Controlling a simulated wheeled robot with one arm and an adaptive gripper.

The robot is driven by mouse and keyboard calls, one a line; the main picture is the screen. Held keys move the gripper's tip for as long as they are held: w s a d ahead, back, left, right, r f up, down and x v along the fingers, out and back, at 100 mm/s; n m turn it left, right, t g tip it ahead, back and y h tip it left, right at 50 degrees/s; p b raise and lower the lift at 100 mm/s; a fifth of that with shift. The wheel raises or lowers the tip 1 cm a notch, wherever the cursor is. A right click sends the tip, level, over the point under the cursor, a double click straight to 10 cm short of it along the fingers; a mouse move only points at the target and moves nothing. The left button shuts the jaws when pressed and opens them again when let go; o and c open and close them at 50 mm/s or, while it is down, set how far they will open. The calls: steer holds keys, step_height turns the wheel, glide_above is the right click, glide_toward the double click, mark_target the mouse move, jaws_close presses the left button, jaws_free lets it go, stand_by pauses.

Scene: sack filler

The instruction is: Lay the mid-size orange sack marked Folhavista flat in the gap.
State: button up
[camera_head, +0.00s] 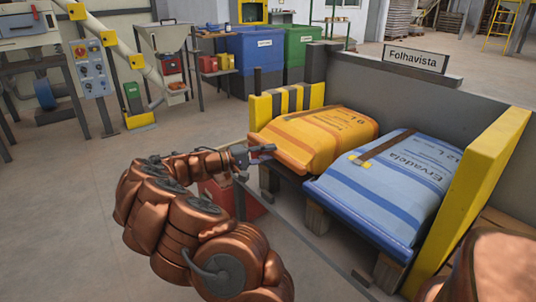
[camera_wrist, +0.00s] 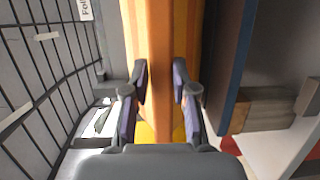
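A Folhavista sign (camera_head: 413,59) stands on the grey back wall (camera_head: 410,100). A yellow side board (camera_head: 470,185) bounds the right of the blue sack. A red box (camera_head: 240,203) is below my gripper. Open floor (camera_head: 60,210) lies to the left.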

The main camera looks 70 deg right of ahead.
steer(key=o, duration=0.4)
steer(key=shift+o, duration=0.2)
steer(key=v, duration=1.2)
